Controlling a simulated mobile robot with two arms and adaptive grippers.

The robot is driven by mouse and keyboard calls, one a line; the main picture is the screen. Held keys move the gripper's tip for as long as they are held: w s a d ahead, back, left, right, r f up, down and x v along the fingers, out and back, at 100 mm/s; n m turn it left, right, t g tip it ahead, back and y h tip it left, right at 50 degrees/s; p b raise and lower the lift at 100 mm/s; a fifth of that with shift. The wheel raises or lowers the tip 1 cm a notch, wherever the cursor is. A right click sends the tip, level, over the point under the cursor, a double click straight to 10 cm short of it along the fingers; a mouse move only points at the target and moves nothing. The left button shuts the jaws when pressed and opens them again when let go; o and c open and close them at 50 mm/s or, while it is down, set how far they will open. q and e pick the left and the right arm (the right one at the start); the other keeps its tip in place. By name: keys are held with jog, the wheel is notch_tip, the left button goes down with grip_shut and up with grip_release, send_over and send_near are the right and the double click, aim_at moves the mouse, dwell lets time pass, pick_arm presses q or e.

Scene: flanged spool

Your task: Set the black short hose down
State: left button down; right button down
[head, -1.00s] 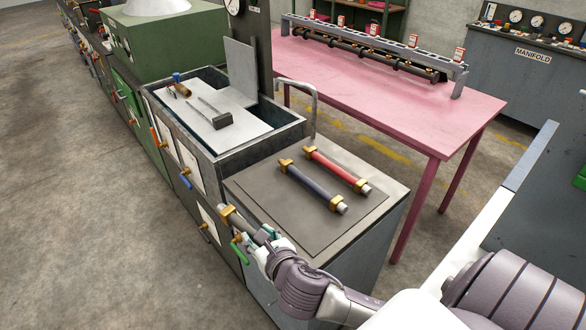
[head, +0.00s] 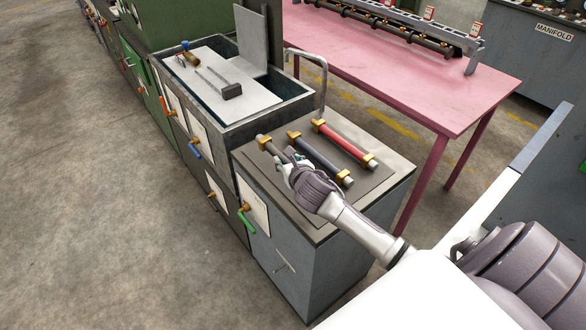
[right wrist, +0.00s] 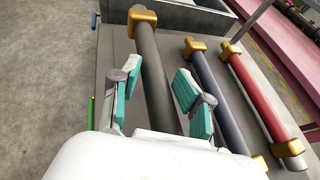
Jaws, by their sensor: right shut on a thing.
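The black short hose (head: 272,148) with brass end fittings is in my right gripper (head: 287,162), over the left side of the dark mat on the cabinet top. In the right wrist view the hose (right wrist: 153,65) runs lengthwise between the teal finger pads of the gripper (right wrist: 160,95). The gripper is shut on it. The hose lies roughly parallel to the two other hoses. I cannot tell whether it touches the mat. Its near end is hidden by the gripper and wrist. My left gripper is not in view.
A dark blue hose (head: 322,160) and a red hose (head: 345,144) lie on the mat (head: 372,183), right of the held hose. A sink-like tank (head: 205,118) with a curved pipe (head: 322,75) stands behind. A pink table (head: 440,90) is behind on the right.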

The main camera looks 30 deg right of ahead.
jog(key=shift+d+f, duration=0.35)
jog(key=shift+d, duration=0.3)
notch_tip(320, 180, down, 4)
jog(key=shift+f, duration=0.1)
jog(key=c, duration=0.5)
grip_release()
jog(key=shift+s, duration=0.1)
jog(key=shift+c, duration=0.2)
jog(key=v, duration=1.2)
